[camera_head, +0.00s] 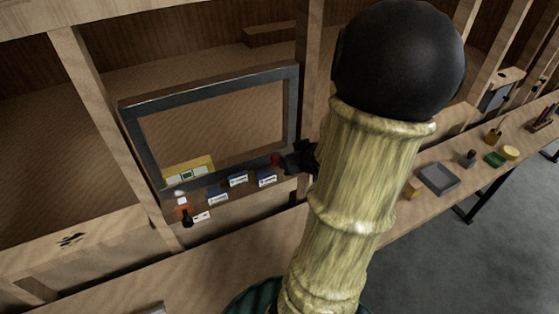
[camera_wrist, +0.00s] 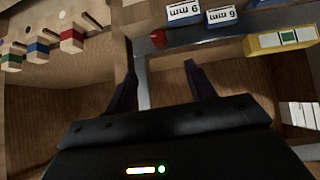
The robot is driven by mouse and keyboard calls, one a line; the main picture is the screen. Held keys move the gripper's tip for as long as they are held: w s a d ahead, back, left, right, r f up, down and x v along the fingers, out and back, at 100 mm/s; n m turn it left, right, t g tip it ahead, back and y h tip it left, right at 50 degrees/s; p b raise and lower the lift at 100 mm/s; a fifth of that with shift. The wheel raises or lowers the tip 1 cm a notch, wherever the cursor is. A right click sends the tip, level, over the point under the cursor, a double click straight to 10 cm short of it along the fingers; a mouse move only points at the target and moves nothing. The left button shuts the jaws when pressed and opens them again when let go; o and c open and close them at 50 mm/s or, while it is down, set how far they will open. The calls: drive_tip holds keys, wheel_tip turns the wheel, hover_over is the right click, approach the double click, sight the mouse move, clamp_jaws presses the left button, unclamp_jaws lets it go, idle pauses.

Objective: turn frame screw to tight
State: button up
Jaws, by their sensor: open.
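The dark grey window frame (camera_head: 215,83) is set in the wooden wall at the left of the head view. A small red knob, which looks like the frame screw (camera_head: 275,158), sits at its lower right corner. It shows in the wrist view (camera_wrist: 157,39) on the grey frame, just beyond my fingertips. My gripper (camera_wrist: 160,68) is open and empty, with the knob ahead of the gap between its fingers and apart from them. In the head view my gripper (camera_head: 298,160) is close to the knob, partly hidden by my arm. The knob's turn position cannot be read.
Blue-and-white blocks (camera_head: 238,179) marked in mm and a yellow block (camera_head: 188,171) sit along the frame's lower edge. Red, blue and green pegged blocks (camera_wrist: 38,48) stand at upper left in the wrist view. A grey tray (camera_head: 438,178) lies on the right bench.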

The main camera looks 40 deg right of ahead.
sight(277, 160)
drive_tip(key=p+x, duration=0.1)
drive_tip(key=x, duration=0.7)
drive_tip(key=p+x, duration=0.1)
drive_tip(key=x, duration=0.7)
drive_tip(key=shift+d+f, duration=0.15)
drive_tip(key=shift+f, duration=0.3)
drive_tip(key=c, duration=1)
